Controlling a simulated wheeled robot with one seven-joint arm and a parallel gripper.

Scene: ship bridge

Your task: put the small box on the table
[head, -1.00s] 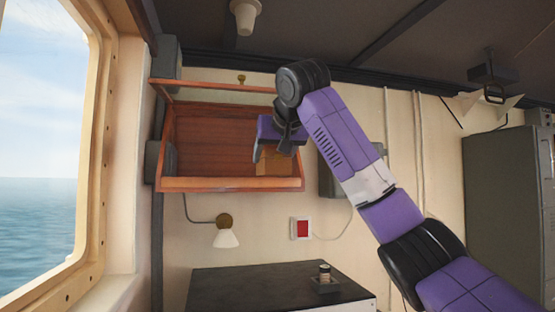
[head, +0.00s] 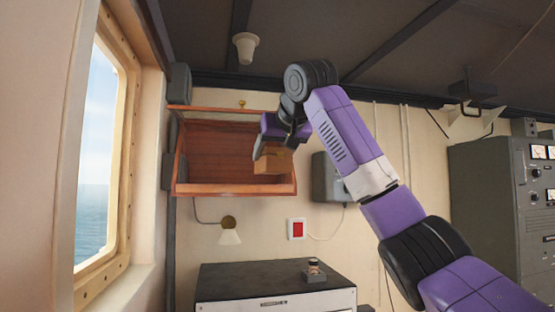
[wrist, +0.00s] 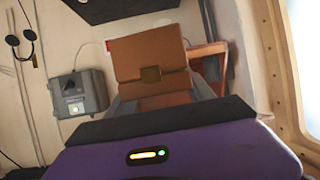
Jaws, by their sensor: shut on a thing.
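The small box (head: 274,163) is brown, with a brass-coloured latch that shows in the wrist view (wrist: 149,58). My gripper (head: 265,150) is shut on it, with the grey fingers on either side of the box in the wrist view. In the head view the box appears in front of the right part of an open wooden wall cabinet (head: 215,190). I cannot tell how much room lies between the box and the cabinet's front rail. The dark-topped table (head: 235,277) stands lower down, below the cabinet.
A small dark holder with a round item (head: 314,272) stands on the table's right part; the left part is clear. A wall lamp (head: 229,232) hangs between cabinet and table. A grey wall box (head: 328,180) is right of the cabinet. A window (head: 108,150) is at left.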

